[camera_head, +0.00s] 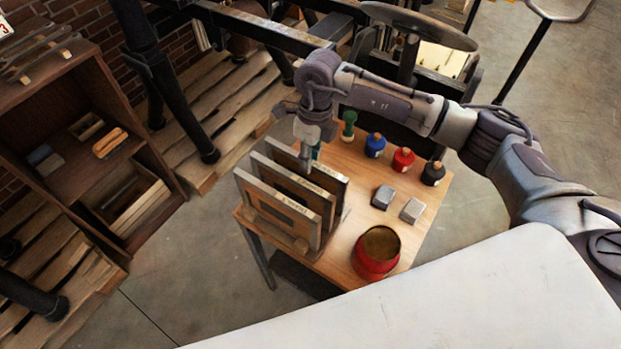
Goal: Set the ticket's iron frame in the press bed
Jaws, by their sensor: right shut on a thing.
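Several flat frames stand upright side by side in a wooden rack (277,236) on a small wooden table. The front frame (257,198) is grey-brown, the middle frame (284,183) is darker, and the back frame (332,177) is partly hidden. My left gripper is not in view. A dark press with a round wheel (420,26) stands behind.
The table also holds a red pot (376,253), two grey blocks (383,197), and blue (375,145), red (403,160) and black (433,173) bottles. A wooden shelf (160,168) is left, with open floor between.

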